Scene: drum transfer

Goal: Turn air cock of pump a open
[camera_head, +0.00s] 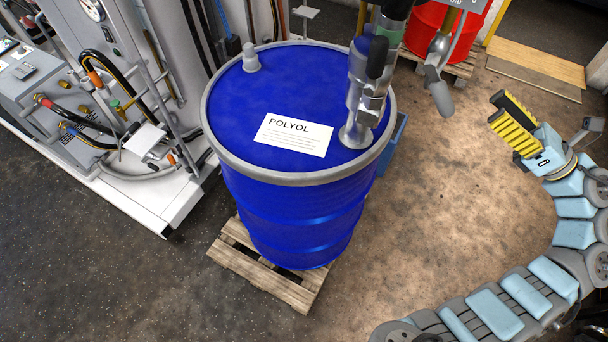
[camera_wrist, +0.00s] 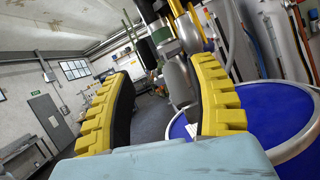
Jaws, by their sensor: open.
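A blue drum (camera_head: 262,110) labelled POLYOL stands on a pallet in the middle of the head view. A metal pump (camera_head: 362,100) with a black and green upper part stands upright at the right of its lid. A second pump's grey part with a yellow tube (camera_head: 440,72) hangs in front of a red drum. I cannot tell which is pump a, nor make out its air cock. My gripper (camera_head: 497,109), with yellow ribbed fingers, is open and empty, well right of both. In the wrist view, grey pump parts (camera_wrist: 178,80) show beyond the open fingers.
A grey machine (camera_head: 115,90) with hoses and gauges stands at the left. The red drum (camera_head: 425,32) is on a pallet at the back. A wooden board (camera_head: 535,68) lies at the right back. Floor between the blue drum and my arm is clear.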

